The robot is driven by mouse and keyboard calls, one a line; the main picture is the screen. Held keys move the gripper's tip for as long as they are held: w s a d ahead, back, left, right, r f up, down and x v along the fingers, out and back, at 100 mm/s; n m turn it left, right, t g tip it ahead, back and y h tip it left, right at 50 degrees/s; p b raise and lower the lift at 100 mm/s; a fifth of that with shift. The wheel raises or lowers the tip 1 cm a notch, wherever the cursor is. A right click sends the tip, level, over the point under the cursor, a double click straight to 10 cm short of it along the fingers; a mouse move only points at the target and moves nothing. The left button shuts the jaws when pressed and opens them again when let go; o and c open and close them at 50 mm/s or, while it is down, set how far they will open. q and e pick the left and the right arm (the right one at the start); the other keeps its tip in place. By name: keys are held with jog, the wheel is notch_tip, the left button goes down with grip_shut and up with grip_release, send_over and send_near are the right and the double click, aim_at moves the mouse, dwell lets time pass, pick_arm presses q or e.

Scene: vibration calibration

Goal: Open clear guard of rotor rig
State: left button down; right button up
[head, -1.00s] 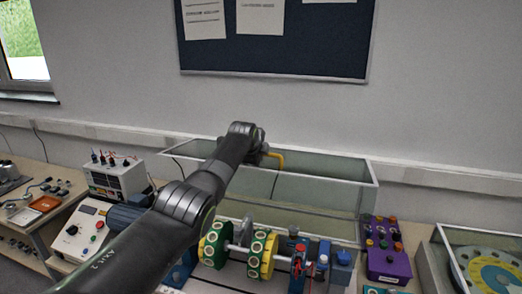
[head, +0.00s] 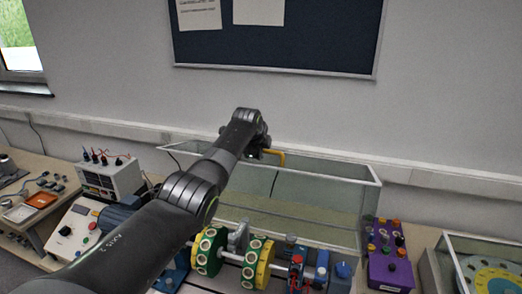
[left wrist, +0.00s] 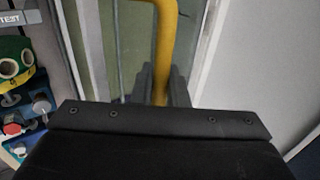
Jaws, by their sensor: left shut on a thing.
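The clear guard (head: 330,205) stands tilted up behind the rotor rig, an open box of clear panels with pale edges. Its yellow handle (head: 274,153) is at the far end of my left arm. The left gripper (left wrist: 160,88) is shut on the yellow handle (left wrist: 166,40), seen close up in the left wrist view. In the head view the fingers are mostly hidden behind my own wrist. The rotor rig (head: 256,262) lies uncovered in front of the guard, with green and yellow discs on a shaft. My right gripper is not in view.
A purple control box (head: 388,255) stands right of the guard. A white instrument (head: 108,178) and a sloped control panel (head: 75,228) stand at left. Another clear-covered rig (head: 485,265) is at far right. The wall with a dark notice board (head: 275,35) is behind.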

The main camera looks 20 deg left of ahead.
pick_arm(q)
jog(key=c, duration=1.5)
grip_release()
jog(key=shift+f, duration=0.1)
jog(key=shift+b+v, duration=0.7)
jog(key=shift+v, duration=0.35)
jog(key=b+v, duration=0.6)
jog(key=v, duration=0.9)
jog(key=shift+r, duration=0.25)
jog(key=shift+f, duration=0.1)
